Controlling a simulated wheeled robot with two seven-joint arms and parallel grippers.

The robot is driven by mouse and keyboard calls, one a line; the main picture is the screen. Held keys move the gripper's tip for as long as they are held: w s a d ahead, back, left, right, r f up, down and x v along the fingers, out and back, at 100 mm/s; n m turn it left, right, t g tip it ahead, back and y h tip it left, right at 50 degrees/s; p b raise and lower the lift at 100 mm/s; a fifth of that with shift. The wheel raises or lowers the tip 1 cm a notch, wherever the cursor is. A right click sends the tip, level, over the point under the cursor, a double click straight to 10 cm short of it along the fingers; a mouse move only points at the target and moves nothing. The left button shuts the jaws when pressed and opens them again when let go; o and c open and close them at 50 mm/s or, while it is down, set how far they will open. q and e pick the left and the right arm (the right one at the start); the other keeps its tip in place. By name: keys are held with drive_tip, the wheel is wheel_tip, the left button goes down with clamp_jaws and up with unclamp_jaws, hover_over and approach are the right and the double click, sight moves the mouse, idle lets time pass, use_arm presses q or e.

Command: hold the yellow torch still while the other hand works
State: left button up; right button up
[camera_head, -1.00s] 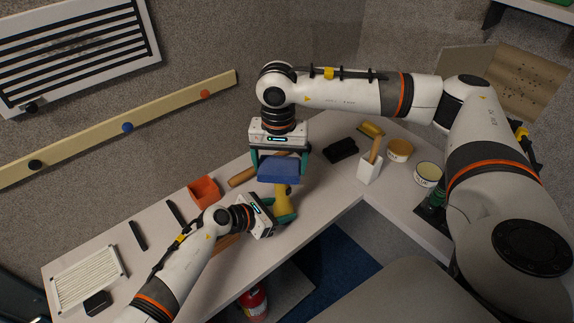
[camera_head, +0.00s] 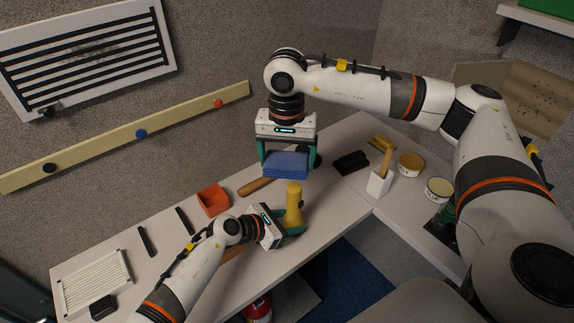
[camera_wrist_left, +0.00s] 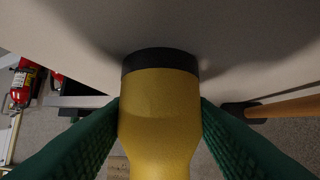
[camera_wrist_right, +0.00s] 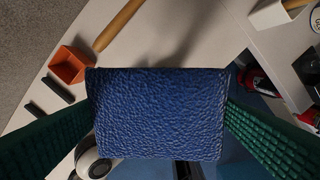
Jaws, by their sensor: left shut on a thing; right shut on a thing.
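The yellow torch (camera_head: 294,202) stands roughly upright at the front of the bench in the head view. My left gripper (camera_head: 291,222) is shut around its lower body. In the left wrist view the torch (camera_wrist_left: 160,120) fills the middle between the green fingers and shows a black end band. My right gripper (camera_head: 286,160) is shut on a blue textured block (camera_head: 287,166), held above the bench behind the torch. In the right wrist view the blue block (camera_wrist_right: 158,112) hides what lies directly below it.
An orange bin (camera_head: 213,200) and a wooden handle (camera_head: 256,186) lie left of the block. A red extinguisher (camera_wrist_left: 22,84) is below the bench edge.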

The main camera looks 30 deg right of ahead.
use_arm(q)
drive_tip(key=shift+a+f, duration=0.1)
use_arm(e)
drive_tip(key=shift+r, duration=0.7)
use_arm(q)
drive_tip(key=shift+w, duration=0.1)
use_arm(e)
drive_tip(key=shift+r, duration=1.55)
use_arm(q)
drive_tip(key=o, duration=0.8)
use_arm(e)
drive_tip(key=shift+w, duration=0.1)
use_arm(q)
drive_tip(key=shift+o, duration=0.2)
